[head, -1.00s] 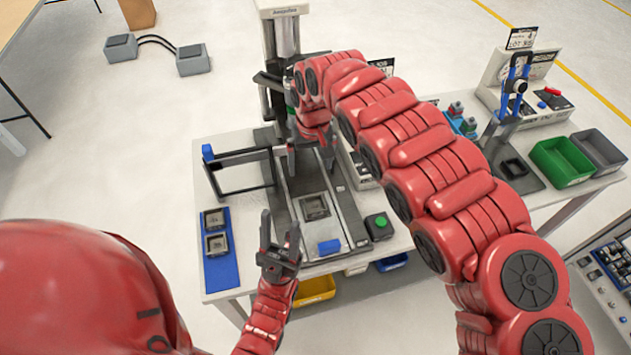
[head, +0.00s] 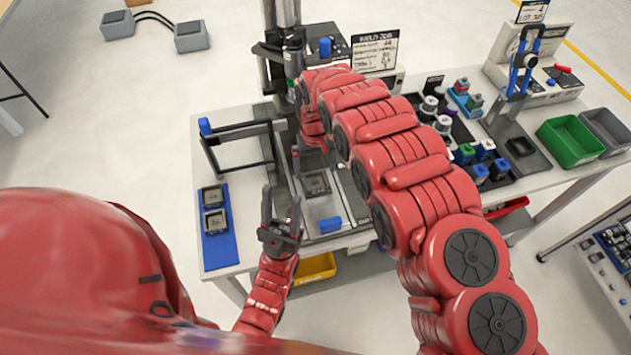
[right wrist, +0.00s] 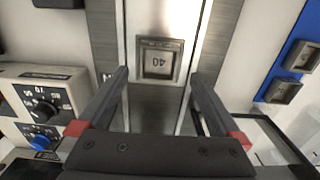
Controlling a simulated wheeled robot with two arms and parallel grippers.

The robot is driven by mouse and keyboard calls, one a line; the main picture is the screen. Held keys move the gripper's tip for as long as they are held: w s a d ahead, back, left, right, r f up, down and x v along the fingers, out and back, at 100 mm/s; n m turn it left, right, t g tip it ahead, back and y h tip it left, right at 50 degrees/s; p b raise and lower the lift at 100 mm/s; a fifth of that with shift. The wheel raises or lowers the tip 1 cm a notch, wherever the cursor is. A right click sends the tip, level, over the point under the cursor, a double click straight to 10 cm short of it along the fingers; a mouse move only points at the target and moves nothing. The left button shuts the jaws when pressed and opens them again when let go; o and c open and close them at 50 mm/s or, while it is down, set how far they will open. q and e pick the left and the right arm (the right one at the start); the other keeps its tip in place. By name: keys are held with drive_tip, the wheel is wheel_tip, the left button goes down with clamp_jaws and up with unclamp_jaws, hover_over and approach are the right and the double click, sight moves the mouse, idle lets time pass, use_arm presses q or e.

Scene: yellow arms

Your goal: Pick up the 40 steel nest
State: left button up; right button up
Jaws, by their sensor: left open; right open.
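The steel nest marked 40 (right wrist: 158,62) sits in the metal track of the fixture, centred ahead of my fingers in the right wrist view. In the head view it is the grey square (head: 317,184) just in front of my right gripper (head: 317,160). My right gripper, also in the right wrist view (right wrist: 158,78), is open, pointing down with a finger to either side of the nest's line, not holding it. My left gripper (head: 282,198) is open and empty near the table's front edge, left of the track.
Two similar steel nests lie on a blue mat (head: 222,252) at the left. A blue block (head: 330,225) is at the track's front end. A black frame (head: 240,150) stands left of the track. A vertical press column (head: 287,12) stands behind. Green (head: 570,142) and grey bins are at the right.

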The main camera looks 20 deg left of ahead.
sight(316, 183)
drive_tip(key=shift+w+a+f+p, duration=0.1)
drive_tip(key=shift+w+f+p, duration=0.05)
drive_tip(key=shift+f+p, duration=0.95)
drive_tip(key=shift+f, duration=0.2)
wheel_tip(316, 183, down, 2)
drive_tip(key=shift+f, duration=0.1)
drive_tip(key=shift+w+f, duration=0.1)
drive_tip(key=shift+f, duration=0.25)
drive_tip(key=shift+c, duration=0.2)
drive_tip(key=shift+r, duration=0.1)
clamp_jaws()
